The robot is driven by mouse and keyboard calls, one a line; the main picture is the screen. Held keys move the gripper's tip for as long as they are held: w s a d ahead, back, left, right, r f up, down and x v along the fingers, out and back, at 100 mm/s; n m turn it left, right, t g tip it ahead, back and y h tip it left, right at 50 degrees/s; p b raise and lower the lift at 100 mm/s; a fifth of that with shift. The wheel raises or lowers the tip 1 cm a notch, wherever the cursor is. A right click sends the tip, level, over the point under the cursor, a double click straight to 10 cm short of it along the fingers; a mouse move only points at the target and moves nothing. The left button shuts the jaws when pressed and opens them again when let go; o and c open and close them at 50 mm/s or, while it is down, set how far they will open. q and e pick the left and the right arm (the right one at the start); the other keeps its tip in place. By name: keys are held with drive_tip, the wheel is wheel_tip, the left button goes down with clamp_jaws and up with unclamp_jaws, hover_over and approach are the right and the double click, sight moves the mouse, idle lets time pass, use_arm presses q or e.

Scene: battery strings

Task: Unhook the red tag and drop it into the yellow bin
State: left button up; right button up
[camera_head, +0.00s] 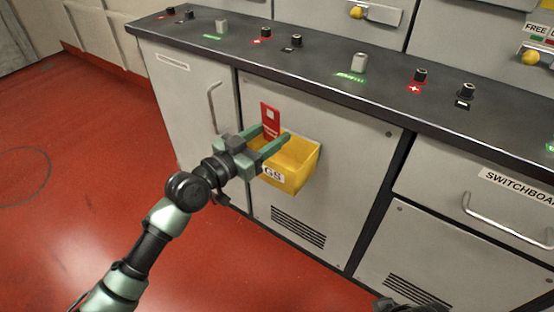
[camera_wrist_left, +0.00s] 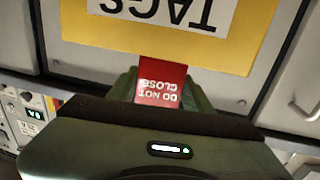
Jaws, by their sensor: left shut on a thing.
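The red tag (camera_head: 270,114) stands upright between the fingers of my left gripper (camera_head: 275,131), which is shut on it. In the left wrist view the tag (camera_wrist_left: 161,82) shows white "DO NOT CLOSE" lettering, upside down, between the green fingers. The yellow bin (camera_head: 307,170) hangs on the grey cabinet front. In the head view the gripper and tag overlap the bin's upper left part. The bin's labelled face (camera_wrist_left: 240,50) fills the upper part of the wrist view, with "TAGS" upside down. The bin's inside is mostly hidden.
A dark countertop (camera_head: 310,58) with several terminal posts runs above the cabinets. A drawer handle (camera_head: 505,222) sticks out at the right, and a door handle (camera_head: 212,108) at the left. The red floor (camera_head: 70,200) at the left is clear.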

use_arm(q)
drive_tip(key=o, duration=1.4)
drive_tip(key=shift+o, duration=0.2)
drive_tip(key=v, duration=0.7)
drive_tip(key=shift+s+a, duration=0.3)
drive_tip(key=shift+s, duration=0.05)
